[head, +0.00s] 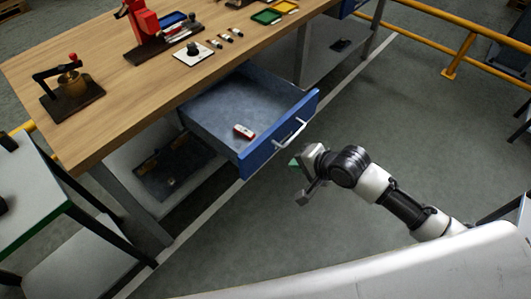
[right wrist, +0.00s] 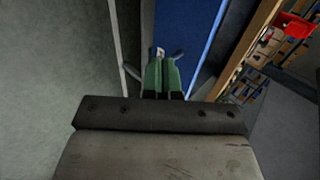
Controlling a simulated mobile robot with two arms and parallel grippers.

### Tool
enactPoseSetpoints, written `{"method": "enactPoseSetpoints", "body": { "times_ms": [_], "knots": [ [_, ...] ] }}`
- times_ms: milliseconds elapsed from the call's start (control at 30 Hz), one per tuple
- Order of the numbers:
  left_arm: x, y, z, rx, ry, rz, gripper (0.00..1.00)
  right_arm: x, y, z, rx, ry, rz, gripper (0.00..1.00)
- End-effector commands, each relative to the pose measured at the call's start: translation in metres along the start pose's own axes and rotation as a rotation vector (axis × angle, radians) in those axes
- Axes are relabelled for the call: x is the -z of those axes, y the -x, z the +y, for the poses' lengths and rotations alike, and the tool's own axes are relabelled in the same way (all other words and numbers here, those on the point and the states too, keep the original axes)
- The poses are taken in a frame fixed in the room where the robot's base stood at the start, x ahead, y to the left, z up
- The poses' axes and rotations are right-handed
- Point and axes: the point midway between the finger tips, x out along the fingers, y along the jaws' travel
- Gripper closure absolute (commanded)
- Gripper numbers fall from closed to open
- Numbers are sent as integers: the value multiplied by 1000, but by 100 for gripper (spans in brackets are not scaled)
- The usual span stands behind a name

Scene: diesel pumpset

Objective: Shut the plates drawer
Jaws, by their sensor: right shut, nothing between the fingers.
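The plates drawer (head: 270,152) is a blue drawer under the wooden bench, pulled well out, with a silver bar handle (head: 290,134) on its front. A small red and white object (head: 243,132) lies inside on the grey floor. My right gripper (head: 298,178) is shut and empty, in front of the drawer and just right of its front face, apart from the handle in the head view. In the right wrist view its green fingertips (right wrist: 162,76) are together, pointing toward the blue drawer front (right wrist: 183,28). My left gripper is not in view.
The wooden bench (head: 120,100) carries a red press (head: 140,22), a brass part on a dark base (head: 70,92), and coloured trays. A lower shelf is under the drawer. A grey side table (head: 25,185) stands at left. The floor (head: 300,240) before the drawer is clear.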

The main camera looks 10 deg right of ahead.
Motion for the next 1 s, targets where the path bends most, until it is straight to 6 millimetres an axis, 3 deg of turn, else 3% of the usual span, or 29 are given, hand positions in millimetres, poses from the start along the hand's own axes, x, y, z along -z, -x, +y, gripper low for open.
{"method": "enactPoseSetpoints", "body": {
  "times_ms": [400, 600, 1000],
  "knots": [
    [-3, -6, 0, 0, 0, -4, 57, 1, -87, -5, 4, 3, 2, 100],
    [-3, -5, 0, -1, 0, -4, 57, 1, -104, -23, 4, 4, 3, 100],
    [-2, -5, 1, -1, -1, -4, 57, 1, -110, -28, 2, 4, 2, 100]
  ]
}}
